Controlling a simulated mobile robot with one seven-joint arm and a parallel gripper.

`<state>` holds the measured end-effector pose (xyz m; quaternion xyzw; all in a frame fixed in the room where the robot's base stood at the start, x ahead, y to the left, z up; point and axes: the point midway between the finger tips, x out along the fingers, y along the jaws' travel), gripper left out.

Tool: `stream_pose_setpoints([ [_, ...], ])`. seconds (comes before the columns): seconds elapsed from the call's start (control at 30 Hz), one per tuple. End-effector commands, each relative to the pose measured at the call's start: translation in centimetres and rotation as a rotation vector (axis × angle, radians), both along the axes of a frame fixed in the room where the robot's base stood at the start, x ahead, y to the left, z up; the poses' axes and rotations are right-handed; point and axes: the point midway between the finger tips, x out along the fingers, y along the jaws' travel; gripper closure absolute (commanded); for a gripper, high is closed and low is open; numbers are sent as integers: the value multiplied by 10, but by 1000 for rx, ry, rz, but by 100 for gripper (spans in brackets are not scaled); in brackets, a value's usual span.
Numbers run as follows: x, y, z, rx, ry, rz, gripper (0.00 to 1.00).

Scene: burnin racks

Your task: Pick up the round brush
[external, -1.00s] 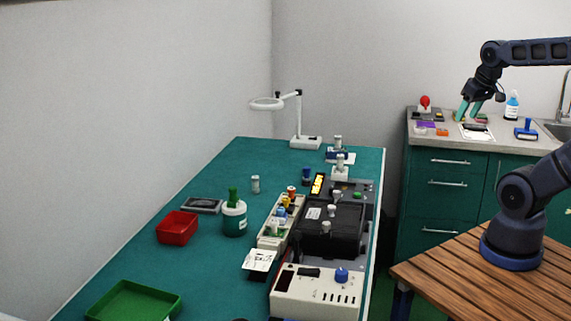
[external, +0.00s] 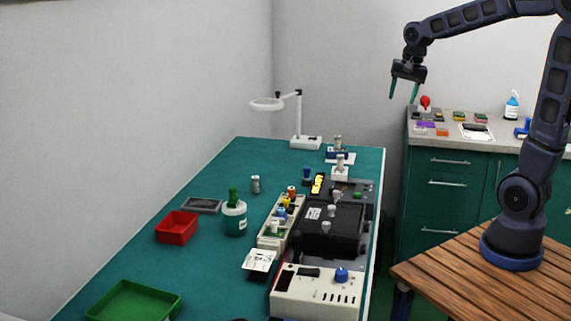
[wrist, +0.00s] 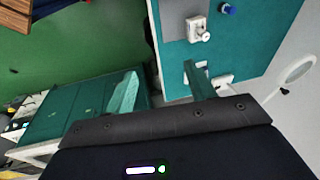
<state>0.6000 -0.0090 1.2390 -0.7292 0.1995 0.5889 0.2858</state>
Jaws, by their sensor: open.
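I cannot pick out the round brush with certainty. A white-and-green jar (external: 234,220) stands on the green bench with a green bristly-looking top (external: 233,195) above it, too small to tell what it is. Several small grey-topped pieces, such as the one standing alone (external: 255,184), are also on the bench. My gripper (external: 403,92) is open and empty, high in the air near the left end of the far counter, well away from the jar. In the wrist view its two green fingers (wrist: 160,88) are spread apart with nothing between them.
The bench (external: 215,270) holds a red bin (external: 177,228), a green tray (external: 135,301), a parts tray (external: 270,237), a black box (external: 333,228) and a white instrument (external: 315,297). A magnifier lamp (external: 305,142) rises at the back. The counter (external: 450,148) carries small items.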

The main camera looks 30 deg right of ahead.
Motion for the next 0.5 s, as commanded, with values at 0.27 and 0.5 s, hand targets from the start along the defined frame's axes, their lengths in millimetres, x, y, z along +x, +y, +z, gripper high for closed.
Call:
stream_pose_setpoints([
  [0.27,72,38,-29,43,68,-211,45],
  [0.5,127,75,-65,66,120,-399,45],
])
